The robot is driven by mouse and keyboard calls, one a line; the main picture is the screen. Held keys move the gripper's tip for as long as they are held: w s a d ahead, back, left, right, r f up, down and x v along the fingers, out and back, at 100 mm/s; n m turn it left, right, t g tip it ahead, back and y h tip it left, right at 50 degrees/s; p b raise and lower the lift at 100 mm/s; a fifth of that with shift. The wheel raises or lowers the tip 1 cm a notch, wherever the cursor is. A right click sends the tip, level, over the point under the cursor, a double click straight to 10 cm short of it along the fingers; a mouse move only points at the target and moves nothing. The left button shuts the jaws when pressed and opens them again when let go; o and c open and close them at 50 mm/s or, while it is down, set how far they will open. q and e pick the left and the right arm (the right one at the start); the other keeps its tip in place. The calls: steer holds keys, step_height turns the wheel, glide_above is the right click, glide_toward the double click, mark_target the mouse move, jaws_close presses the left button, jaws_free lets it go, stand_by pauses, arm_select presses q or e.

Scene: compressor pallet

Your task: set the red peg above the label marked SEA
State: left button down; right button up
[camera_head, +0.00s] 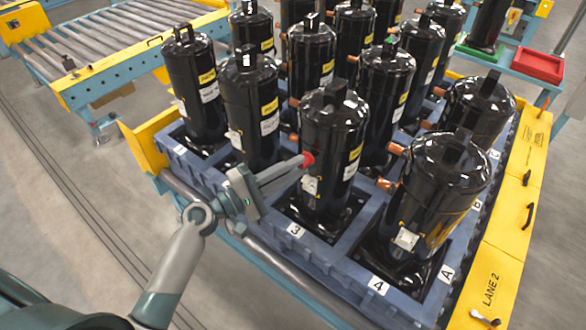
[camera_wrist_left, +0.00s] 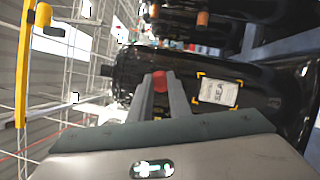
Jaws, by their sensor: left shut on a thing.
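My left gripper (camera_head: 299,163) comes in from the left and is shut on the red peg (camera_head: 307,158), at the front of a black compressor (camera_head: 336,127). In the left wrist view the red peg (camera_wrist_left: 159,80) shows between the two grey fingertips (camera_wrist_left: 160,91). The label marked SEA (camera_wrist_left: 218,92) is white with yellow corner marks and shows sideways there, right of the peg. In the head view this label (camera_head: 310,185) sits just below the peg on the same compressor. I cannot tell whether the peg touches the shell. My right gripper is not in view.
Several black compressors with copper stubs stand close together in a blue pallet (camera_head: 345,268). Number plates 3 (camera_head: 296,230) and 4 (camera_head: 378,285) mark its front edge. A yellow rail marked LANE 2 (camera_head: 490,290) runs at right. A roller conveyor (camera_head: 110,40) and a red tray (camera_head: 538,65) stand behind.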

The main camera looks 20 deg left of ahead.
arm_select(q)
steer(key=shift+w+d, duration=0.25)
steer(key=shift+w, duration=0.4)
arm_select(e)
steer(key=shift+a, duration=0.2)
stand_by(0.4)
arm_select(q)
steer(key=c, duration=1.6)
jaws_free()
steer(key=shift+o, duration=0.2)
steer(key=shift+s+a, duration=0.1)
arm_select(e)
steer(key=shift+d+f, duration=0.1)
